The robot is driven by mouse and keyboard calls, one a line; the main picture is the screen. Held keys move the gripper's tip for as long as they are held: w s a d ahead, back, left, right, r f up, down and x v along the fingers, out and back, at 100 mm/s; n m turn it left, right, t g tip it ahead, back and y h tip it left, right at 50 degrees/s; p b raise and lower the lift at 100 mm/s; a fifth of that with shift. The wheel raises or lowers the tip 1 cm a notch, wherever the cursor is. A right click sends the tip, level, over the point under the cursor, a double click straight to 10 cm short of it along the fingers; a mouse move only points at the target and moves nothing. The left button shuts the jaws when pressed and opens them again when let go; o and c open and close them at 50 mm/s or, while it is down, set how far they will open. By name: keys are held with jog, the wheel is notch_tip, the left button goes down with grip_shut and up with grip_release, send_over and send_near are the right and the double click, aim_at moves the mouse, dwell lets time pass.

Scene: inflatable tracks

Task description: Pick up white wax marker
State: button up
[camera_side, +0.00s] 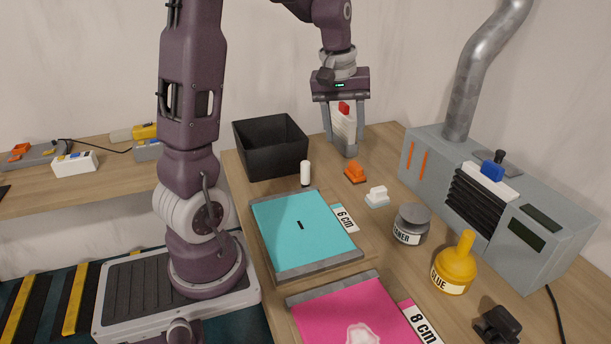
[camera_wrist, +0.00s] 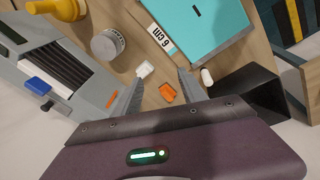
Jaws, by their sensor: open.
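Two small white things could be the white wax marker, and I cannot tell which it is. One is a white rounded cylinder (camera_side: 306,174) standing upright beside the black bin; it also shows in the wrist view (camera_wrist: 207,76), just right of the right finger. The other is a small white block (camera_side: 377,196) on the table near an orange block (camera_side: 355,173); it appears in the wrist view (camera_wrist: 145,69) near the left fingertip. My gripper (camera_side: 345,140) is open above the back of the table, pointing down. In the wrist view (camera_wrist: 160,77) the orange block shows between its fingers.
A black bin (camera_side: 268,150) stands left of my gripper. A white, red-topped thing (camera_side: 343,128) appears between or behind the fingers. A teal pad (camera_side: 290,230), grey jar (camera_side: 411,224), yellow glue bottle (camera_side: 454,268) and grey machine (camera_side: 535,225) surround the small blocks.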

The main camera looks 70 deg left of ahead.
jog(key=a+f+n, duration=0.3)
jog(key=a+f, duration=0.3)
jog(key=a, duration=0.2)
jog(key=n+g, duration=0.2)
jog(key=n, duration=0.2)
send_over(305, 172)
jog(key=w+a, duration=0.1)
jog(key=shift+h, duration=0.3)
notch_tip(305, 172, down, 8)
jog(key=shift+a+f, duration=0.1)
jog(key=shift+a, duration=0.05)
jog(key=f, duration=0.7)
jog(key=shift+s+f, duration=0.1)
jog(key=shift+s, duration=0.1)
grip_shut()
